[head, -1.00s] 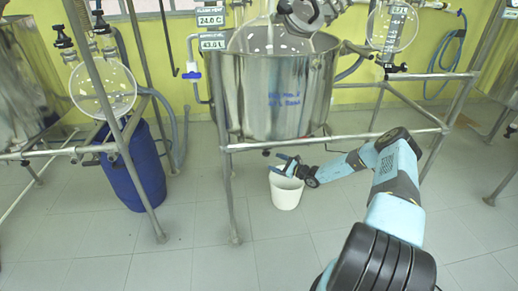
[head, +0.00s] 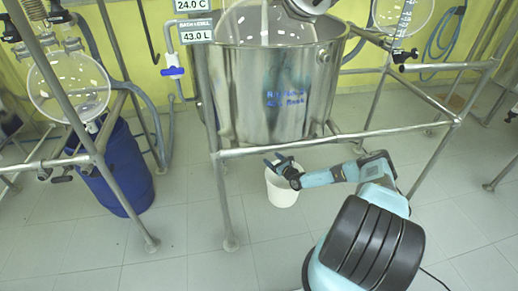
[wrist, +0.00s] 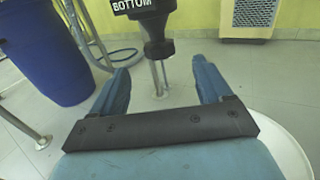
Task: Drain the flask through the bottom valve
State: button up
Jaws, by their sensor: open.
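The bottom valve shows in the wrist view as a black body with a "BOTTOM" label (wrist: 146,6) and a dark knob (wrist: 158,48) below it. In the head view the valve cannot be made out under the steel bath (head: 270,95). The flask is mostly hidden inside that bath. My gripper (wrist: 160,78) is open and empty, with its two blue fingers apart to the left and right of the knob in the picture. I cannot tell whether they touch it. In the head view my gripper (head: 272,163) is below the bath, at the rim of a white bucket (head: 283,190).
The bath's steel frame rail (head: 340,138) and legs stand around my arm. A blue drum (head: 118,170) and another glass vessel (head: 68,85) are at the left. A display reads 43.0 L (head: 194,36). The tiled floor in front is mostly clear.

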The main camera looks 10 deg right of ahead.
jog(key=x, duration=1.1)
jog(key=shift+w+a, duration=0.2)
jog(key=shift+w, duration=0.15)
jog(key=c, duration=0.9)
jog(key=shift+a, duration=0.15)
jog(key=shift+c, duration=0.3)
jog(key=shift+m+t+h, duration=0.3)
jog(key=shift+m+h, duration=0.1)
jog(key=shift+h, duration=0.2)
jog(key=shift+d+m+h, duration=0.2)
jog(key=shift+m+h, duration=0.1)
jog(key=m+h, duration=0.2)
jog(key=h, duration=0.1)
jog(key=m+t+h, duration=0.1)
jog(key=m+h, duration=0.1)
jog(key=h, duration=0.2)
jog(key=shift+d, duration=0.2)
jog(key=m+h, duration=0.1)
jog(key=h, duration=0.1)
jog(key=m+g+h, duration=0.1)
jog(key=m+h, duration=0.3)
jog(key=h, duration=0.1)
jog(key=shift+d, duration=0.4)
